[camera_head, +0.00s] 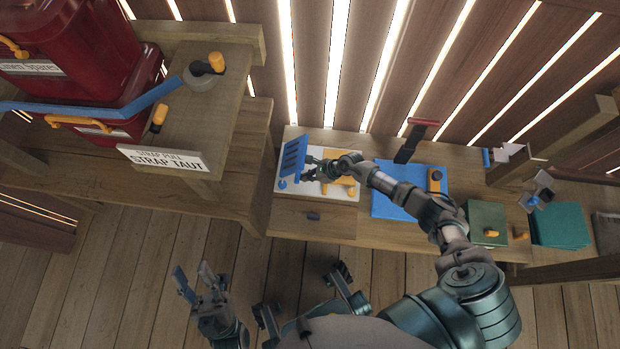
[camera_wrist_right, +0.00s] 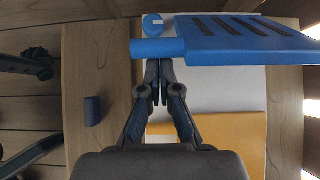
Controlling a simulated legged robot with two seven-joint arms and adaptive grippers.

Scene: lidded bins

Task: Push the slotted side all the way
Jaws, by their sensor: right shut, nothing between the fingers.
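The slotted side is a blue panel with dark slots (camera_head: 292,158). It stands tilted up at the left of a white board with a yellow part (camera_head: 341,187) on the bench. My right gripper (camera_head: 308,168) is shut and empty beside the panel. In the wrist view its fingertips (camera_wrist_right: 158,68) are just below the bar; I cannot tell if they touch. My left gripper (camera_head: 193,274) is open and empty, low over the floor, away from the bench.
A small dark blue block (camera_head: 313,216) lies on the bench before the board. A blue mat (camera_head: 398,205), a green box (camera_head: 486,222) and a teal block (camera_head: 560,225) are to the right. A shelf with red bins (camera_head: 80,50) and a STRAP TAUT sign (camera_head: 165,160) is left.

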